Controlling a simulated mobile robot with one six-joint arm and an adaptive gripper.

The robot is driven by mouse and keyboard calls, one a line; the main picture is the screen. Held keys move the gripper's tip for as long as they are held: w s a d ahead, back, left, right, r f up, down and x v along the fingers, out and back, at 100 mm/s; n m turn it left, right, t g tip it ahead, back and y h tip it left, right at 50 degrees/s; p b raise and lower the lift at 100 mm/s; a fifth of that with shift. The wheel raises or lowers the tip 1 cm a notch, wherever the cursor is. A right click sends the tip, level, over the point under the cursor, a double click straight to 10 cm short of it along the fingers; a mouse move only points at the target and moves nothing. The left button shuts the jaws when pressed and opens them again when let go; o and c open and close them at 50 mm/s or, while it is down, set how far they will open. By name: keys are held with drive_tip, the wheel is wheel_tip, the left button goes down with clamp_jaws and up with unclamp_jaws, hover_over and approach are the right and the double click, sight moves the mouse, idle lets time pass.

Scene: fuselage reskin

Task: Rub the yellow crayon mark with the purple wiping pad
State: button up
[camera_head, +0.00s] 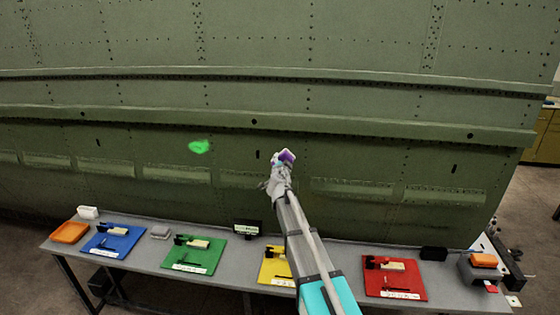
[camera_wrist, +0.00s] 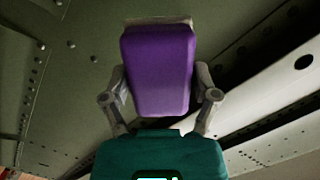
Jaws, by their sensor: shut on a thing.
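The purple wiping pad (camera_wrist: 158,68) is held between the two fingers of my gripper (camera_wrist: 160,84), one finger on each side of it. In the head view the pad (camera_head: 287,156) is a small purple and white piece at the tip of my gripper (camera_head: 281,167), in front of the green fuselage skin. I cannot tell whether the pad touches the skin. I see no yellow crayon mark in either view; it may be hidden behind my gripper and arm. A bright green mark (camera_head: 199,147) is on the skin to the left of my gripper.
A grey bench (camera_head: 222,273) runs below the skin. It carries a blue mat (camera_head: 104,250), a green mat (camera_head: 213,262), a partly hidden yellow mat (camera_head: 267,273), a red mat (camera_head: 414,285) and an orange tray (camera_head: 70,241). Long ribs (camera_head: 190,112) cross the skin above my gripper.

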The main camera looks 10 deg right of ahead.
drive_tip(key=shift+s+a, duration=0.1)
drive_tip(key=shift+s, duration=0.15)
drive_tip(key=v, duration=0.2)
drive_tip(key=shift+s+a+f, duration=0.1)
drive_tip(key=shift+s+a, duration=0.15)
drive_tip(key=shift+s, duration=0.15)
idle(0.3)
idle(0.4)
drive_tip(key=shift+f, duration=0.1)
